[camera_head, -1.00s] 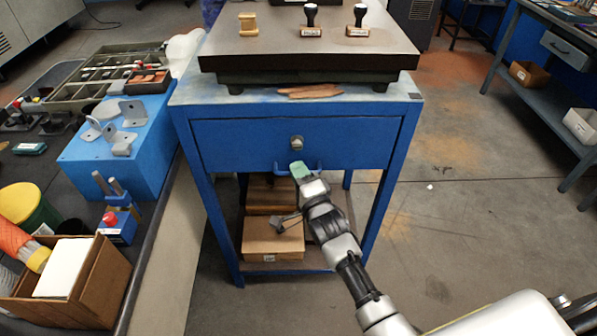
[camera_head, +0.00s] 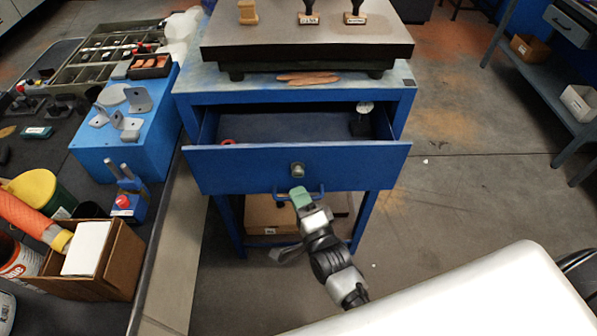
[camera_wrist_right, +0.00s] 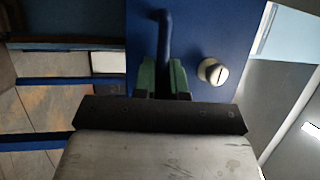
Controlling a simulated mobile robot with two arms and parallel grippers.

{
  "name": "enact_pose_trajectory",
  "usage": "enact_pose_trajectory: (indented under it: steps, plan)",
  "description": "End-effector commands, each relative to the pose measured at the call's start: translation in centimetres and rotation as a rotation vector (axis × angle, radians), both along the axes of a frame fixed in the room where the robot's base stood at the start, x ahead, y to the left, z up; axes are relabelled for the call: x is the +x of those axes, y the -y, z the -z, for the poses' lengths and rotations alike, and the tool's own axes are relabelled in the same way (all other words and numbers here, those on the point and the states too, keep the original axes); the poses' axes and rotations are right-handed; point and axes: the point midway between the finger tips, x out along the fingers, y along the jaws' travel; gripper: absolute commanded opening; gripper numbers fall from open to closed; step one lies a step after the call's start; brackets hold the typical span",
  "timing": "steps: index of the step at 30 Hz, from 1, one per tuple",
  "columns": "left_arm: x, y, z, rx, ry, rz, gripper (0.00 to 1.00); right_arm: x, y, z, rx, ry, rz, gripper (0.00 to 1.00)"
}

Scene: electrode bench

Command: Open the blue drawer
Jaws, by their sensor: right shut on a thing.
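The blue drawer (camera_head: 240,170) stands partly pulled out of the blue workbench (camera_head: 190,102) in the head view. Its inside shows, with a small round-faced gauge (camera_head: 363,115) at the right and a small red thing (camera_head: 228,142) at the left. A round lock (camera_head: 297,169) sits on the drawer front. Below it is the blue bar handle (camera_head: 318,190). My right gripper (camera_head: 300,196) is shut on this handle. In the right wrist view the green fingertips (camera_wrist_right: 163,78) are on either side of the handle (camera_wrist_right: 164,35), with the lock (camera_wrist_right: 212,71) beside it. My left gripper is not in view.
A dark surface plate (camera_head: 310,50) with stamps lies on the workbench. At left a long table holds a blue block (camera_head: 125,155) with metal brackets and a cardboard box (camera_head: 120,265). Cardboard boxes (camera_head: 268,215) sit beneath the drawer.

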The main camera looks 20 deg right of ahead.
Motion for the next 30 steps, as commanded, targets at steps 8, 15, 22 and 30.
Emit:
enact_pose_trajectory:
  steps: [8, 15, 22, 30]
  plan:
    - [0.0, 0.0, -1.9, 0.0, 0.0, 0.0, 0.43, -5.4, -1.5, 0.0, 0.0, -0.009, -0.002, 0.0]
    - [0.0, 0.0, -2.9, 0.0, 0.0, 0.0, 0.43, -9.5, -2.7, 0.0, 0.0, -0.008, -0.003, 0.0]
    - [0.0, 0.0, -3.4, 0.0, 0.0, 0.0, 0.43, -12.4, -3.5, 0.1, -0.001, -0.006, -0.003, 0.0]
    - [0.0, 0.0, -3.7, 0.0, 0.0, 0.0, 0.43, -14.1, -4.1, 0.2, -0.002, -0.005, -0.003, 0.0]
